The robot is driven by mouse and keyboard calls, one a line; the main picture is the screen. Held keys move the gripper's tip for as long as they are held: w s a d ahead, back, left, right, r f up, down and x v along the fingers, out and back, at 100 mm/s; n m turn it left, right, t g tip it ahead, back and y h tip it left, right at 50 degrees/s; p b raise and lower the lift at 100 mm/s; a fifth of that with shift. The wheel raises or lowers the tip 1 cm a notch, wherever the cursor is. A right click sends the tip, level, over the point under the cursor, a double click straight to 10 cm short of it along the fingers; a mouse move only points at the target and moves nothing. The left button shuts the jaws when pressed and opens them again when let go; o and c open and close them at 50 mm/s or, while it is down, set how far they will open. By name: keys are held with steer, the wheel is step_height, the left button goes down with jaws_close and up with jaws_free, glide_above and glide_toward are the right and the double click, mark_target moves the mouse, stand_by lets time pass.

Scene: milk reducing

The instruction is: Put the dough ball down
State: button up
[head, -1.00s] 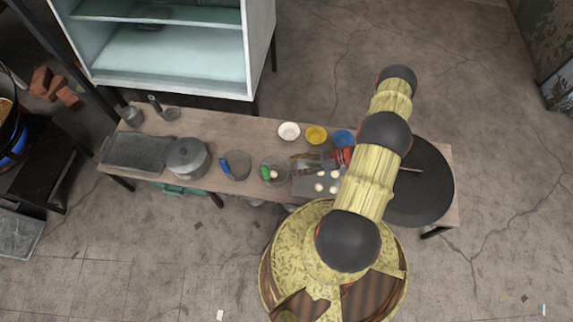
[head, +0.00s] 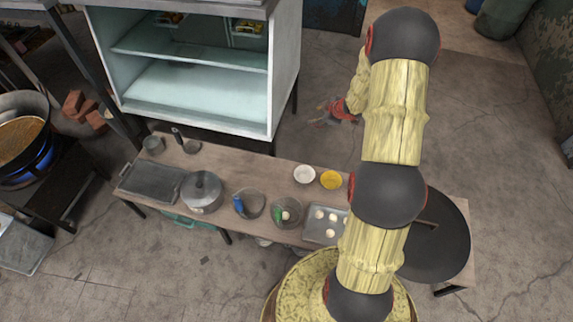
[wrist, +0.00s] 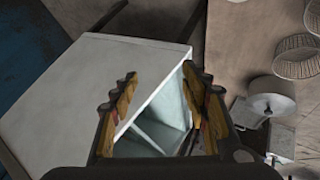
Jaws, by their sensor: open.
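Several pale dough balls (head: 320,214) lie on a grey tray (head: 314,237) near the right part of the table, partly hidden by my arm. Another pale ball (head: 286,215) is in a clear bowl with a green part (head: 277,214). My gripper (head: 320,116) is out past the table's far edge, to the right of the white cabinet, over the floor. In the wrist view my gripper (wrist: 161,100) is open, its two fingers wide apart, with no dough between them. The dough balls are not in the wrist view.
A white cabinet (head: 195,95) with open shelves stands behind the table (head: 260,167). A white bowl (head: 304,174) and yellow bowl (head: 331,179) sit beyond the tray.

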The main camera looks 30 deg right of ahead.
steer(key=a+r+m+h, duration=0.2)
steer(key=a+r+h, duration=0.1)
steer(key=r, duration=1.2)
steer(key=s+a+r+m+h, duration=0.1)
steer(key=s+a+r+m, duration=0.1)
steer(key=s+a+r, duration=0.3)
steer(key=s+a+r+m, duration=0.1)
steer(key=s+a+r, duration=0.1)
steer(key=a+r, duration=0.35)
steer(key=s+a+r+m+g+y, duration=0.1)
steer(key=s+a+r+y, duration=0.1)
steer(key=s+a, duration=0.8)
steer(key=s+a+r+m+g+y, duration=0.1)
steer(key=s+a+r+m+y, duration=0.1)
steer(key=s+a, duration=0.8)
steer(key=s+r, duration=0.1)
steer(key=s, duration=0.5)
steer(key=shift+r+g, duration=0.3)
steer(key=shift+r, duration=0.1)
